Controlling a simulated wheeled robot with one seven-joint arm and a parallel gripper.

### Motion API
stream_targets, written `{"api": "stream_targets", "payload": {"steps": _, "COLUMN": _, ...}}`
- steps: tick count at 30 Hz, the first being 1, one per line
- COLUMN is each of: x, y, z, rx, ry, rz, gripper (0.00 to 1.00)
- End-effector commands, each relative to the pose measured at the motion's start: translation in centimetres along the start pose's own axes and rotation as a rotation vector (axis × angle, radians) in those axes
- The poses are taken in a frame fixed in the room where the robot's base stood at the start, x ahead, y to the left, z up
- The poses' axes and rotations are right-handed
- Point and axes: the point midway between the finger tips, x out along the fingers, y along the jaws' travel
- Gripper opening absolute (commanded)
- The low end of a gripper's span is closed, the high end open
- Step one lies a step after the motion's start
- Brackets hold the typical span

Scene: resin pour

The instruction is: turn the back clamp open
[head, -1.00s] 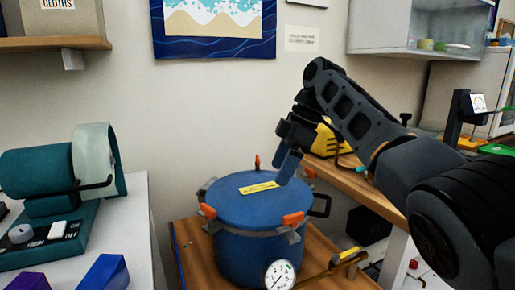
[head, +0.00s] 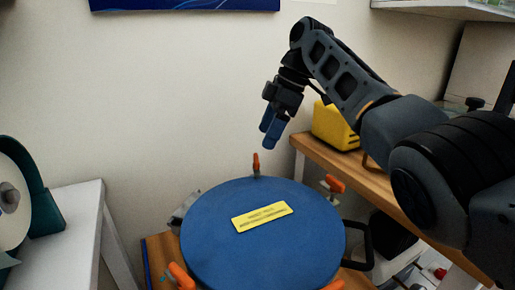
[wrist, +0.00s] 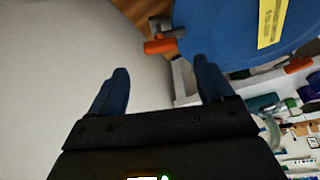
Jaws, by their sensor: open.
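The blue pressure pot (head: 262,262) has a round blue lid with a yellow label (head: 262,217). The back clamp (head: 256,164) is at the lid's far edge, its orange handle pointing up in the head view. My gripper (head: 269,136) is above and slightly right of that handle, fingers pointing down, apart from it. In the wrist view, my gripper's (wrist: 160,76) two blue fingers are spread with nothing between them. An orange clamp handle (wrist: 160,46), apparently the back one, lies just beyond the fingertips, roughly between them.
Other orange clamp handles show at the lid's right (head: 333,184) and front left (head: 180,276). A black pot handle (head: 358,243) sticks out at the right. A wooden bench (head: 325,152) with a yellow case (head: 335,127) stands behind right. The wall is close behind the pot.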

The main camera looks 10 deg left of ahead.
Motion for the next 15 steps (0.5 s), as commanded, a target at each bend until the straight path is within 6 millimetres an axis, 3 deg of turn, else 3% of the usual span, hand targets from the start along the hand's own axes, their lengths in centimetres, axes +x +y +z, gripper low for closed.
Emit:
{"api": "stream_targets", "payload": {"steps": 6, "x": 3.6, "y": -0.1, "z": 0.0, "rx": 0.0, "ry": -0.001, "rz": -0.004, "gripper": 0.81}}
{"api": "stream_targets", "payload": {"steps": 15, "x": 6.4, "y": -0.1, "z": 0.0, "rx": 0.0, "ry": 0.0, "rz": -0.001, "gripper": 0.81}}
